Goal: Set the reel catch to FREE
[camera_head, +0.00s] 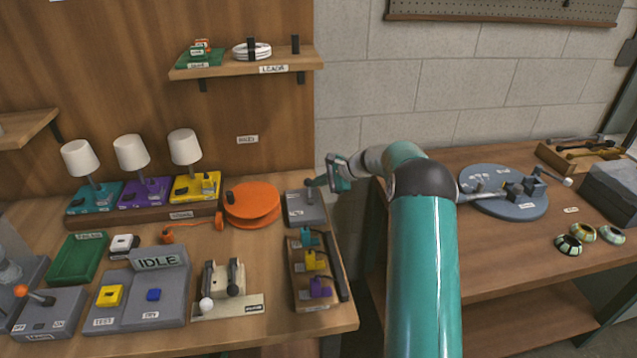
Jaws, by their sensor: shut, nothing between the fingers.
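The reel catch appears to be the grey box (304,209) beside the orange reel (255,200), near the right edge of the left bench. A short dark upright lever (309,195) stands on its top. The box's label is too small to read, so I cannot tell its setting. The reel lies flat, with an orange cord running left to an orange plug (168,234).
A rack (297,268) with teal, yellow and purple clips stands in front of the catch. Three lamps on coloured bases (145,192) stand left of the reel. A shelf (245,66) hangs above. A gap separates this bench from the right bench (480,250).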

